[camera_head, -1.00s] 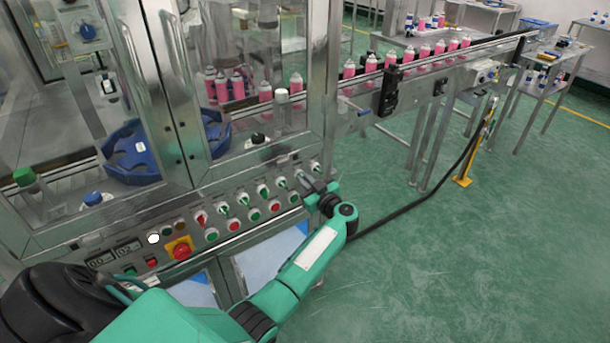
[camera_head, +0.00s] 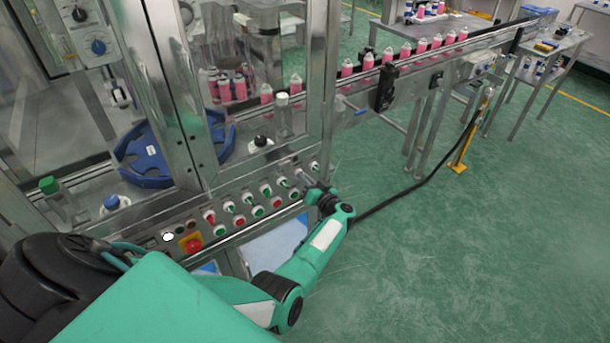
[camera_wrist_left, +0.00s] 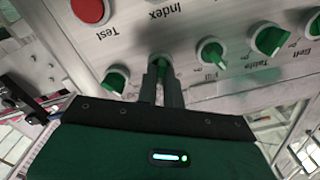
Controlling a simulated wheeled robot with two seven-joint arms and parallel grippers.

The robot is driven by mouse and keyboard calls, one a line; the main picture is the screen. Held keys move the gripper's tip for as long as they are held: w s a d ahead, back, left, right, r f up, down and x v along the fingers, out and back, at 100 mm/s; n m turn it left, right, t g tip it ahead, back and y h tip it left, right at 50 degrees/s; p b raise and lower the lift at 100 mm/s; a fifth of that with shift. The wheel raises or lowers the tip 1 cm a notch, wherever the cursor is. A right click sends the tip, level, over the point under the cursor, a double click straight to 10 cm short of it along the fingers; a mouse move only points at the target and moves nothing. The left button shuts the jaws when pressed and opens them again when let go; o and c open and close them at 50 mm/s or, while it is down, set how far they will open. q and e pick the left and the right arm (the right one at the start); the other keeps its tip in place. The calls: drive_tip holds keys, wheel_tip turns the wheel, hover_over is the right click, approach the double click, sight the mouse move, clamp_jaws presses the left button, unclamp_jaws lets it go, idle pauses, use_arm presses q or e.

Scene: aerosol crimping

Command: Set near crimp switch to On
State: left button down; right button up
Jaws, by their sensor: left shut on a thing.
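The control panel carries a row of green selector knobs, such as one near the middle (camera_head: 265,189). My left gripper (camera_head: 306,182) is at the right part of this row. In the left wrist view, that gripper (camera_wrist_left: 161,82) is shut on a green switch knob (camera_wrist_left: 159,61). The fingers cover much of this knob, and I cannot read its label. A free green knob (camera_wrist_left: 115,80) is to its left. The Fill knob (camera_wrist_left: 212,53) and Table knob (camera_wrist_left: 270,40) are to its right. My right gripper is out of view.
A red emergency stop (camera_head: 192,245) sits at the panel's left. A red button (camera_wrist_left: 89,11) shows near the Test label in the left wrist view. The conveyor (camera_head: 440,62) with pink cans extends right. Green floor (camera_head: 460,260) is open at the right.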

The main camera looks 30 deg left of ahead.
use_arm(q)
drive_tip(key=shift+d+f+m, duration=0.1)
drive_tip(key=shift+m, duration=0.3)
drive_tip(key=c, duration=1.5)
unclamp_jaws()
drive_tip(key=shift+c, duration=0.2)
